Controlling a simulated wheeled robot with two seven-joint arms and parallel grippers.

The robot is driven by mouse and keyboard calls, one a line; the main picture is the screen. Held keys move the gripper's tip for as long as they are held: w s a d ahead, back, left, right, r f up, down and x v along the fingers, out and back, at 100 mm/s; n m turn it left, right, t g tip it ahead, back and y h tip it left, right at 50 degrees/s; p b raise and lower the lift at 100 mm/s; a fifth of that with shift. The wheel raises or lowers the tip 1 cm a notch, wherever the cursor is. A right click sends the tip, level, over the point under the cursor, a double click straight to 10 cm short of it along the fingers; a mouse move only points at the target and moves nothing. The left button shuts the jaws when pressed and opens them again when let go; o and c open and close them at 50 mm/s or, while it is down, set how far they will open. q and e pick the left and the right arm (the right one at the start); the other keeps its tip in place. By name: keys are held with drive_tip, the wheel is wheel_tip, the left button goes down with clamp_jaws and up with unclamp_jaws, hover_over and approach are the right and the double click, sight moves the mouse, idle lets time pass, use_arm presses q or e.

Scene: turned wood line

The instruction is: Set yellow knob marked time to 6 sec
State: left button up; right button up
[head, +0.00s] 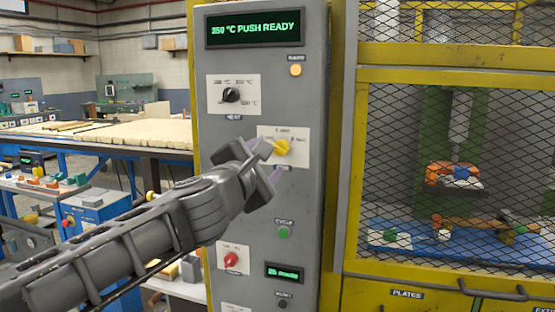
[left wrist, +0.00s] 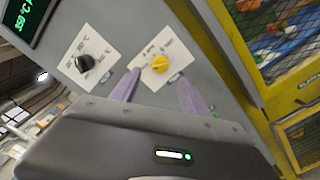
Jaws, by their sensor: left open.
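The yellow knob (head: 281,147) sits on a white label plate (head: 301,133) on the grey control panel. It also shows in the left wrist view (left wrist: 159,64), just beyond my fingertips. The print around it is only partly legible. My left gripper (head: 262,163) is open in front of the panel, its fingers close to the knob. In the left wrist view the two purple-grey fingers (left wrist: 160,84) are spread, with the knob beyond the gap between them. I cannot tell whether either finger touches it. My right gripper is not in view.
A black knob (head: 231,95) is above left, and a display (head: 253,27) reads "350 °C PUSH READY". Below are a green button (head: 284,232), a red knob (head: 231,259) and a small display (head: 285,272). A yellow mesh guard (head: 450,150) stands right of the panel.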

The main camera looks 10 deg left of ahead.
sight(279, 150)
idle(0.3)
use_arm(q)
drive_tip(key=w, duration=0.8)
drive_tip(key=shift+d, duration=0.25)
drive_tip(key=shift+s, duration=0.1)
drive_tip(key=shift+c, duration=0.5)
clamp_jaws()
